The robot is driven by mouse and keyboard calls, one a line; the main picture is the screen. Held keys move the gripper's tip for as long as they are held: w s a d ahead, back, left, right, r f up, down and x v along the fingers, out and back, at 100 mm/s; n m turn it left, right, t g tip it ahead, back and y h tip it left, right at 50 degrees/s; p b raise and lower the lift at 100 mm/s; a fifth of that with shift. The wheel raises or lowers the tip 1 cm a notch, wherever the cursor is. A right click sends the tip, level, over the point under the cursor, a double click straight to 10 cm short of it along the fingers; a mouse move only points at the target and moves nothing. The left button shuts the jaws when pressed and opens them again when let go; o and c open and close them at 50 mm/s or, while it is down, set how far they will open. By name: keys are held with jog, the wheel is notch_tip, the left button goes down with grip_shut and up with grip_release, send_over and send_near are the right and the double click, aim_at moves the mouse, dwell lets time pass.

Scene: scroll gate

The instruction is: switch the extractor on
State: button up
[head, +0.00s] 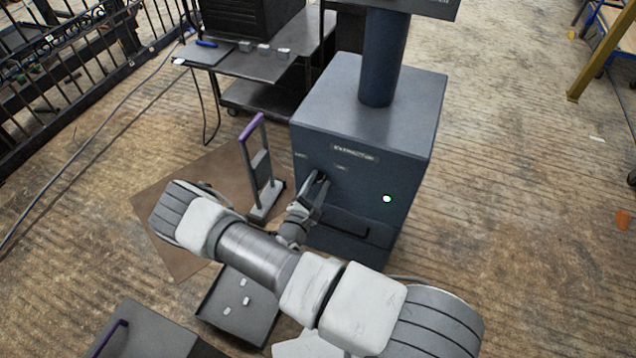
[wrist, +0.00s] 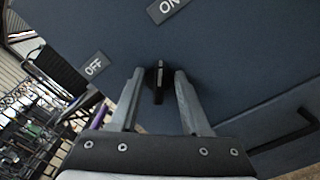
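The extractor (head: 345,190) is a dark blue cabinet with a thick pipe on top, and a green lamp (head: 387,198) glows on its front. In the wrist view its black knob (wrist: 159,80) stands on the front panel, its long side pointing roughly at the ON label (wrist: 168,8). The OFF label (wrist: 95,66) is to the left. My gripper (wrist: 159,76) is open, with one fingertip on each side of the knob and a gap visible on both sides. In the head view my gripper (head: 318,184) is at the front panel and hides the knob.
A stand with a purple handle (head: 253,126) is close left of the extractor. A dark tray (head: 240,305) with small white pieces lies below my arm. A bench (head: 235,68) stands behind at the left. The floor to the right is mostly clear.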

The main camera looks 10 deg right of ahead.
jog(key=p+v, duration=0.2)
jog(key=v, duration=1.5)
jog(key=shift+s+a, duration=0.15)
jog(key=shift+r, duration=0.15)
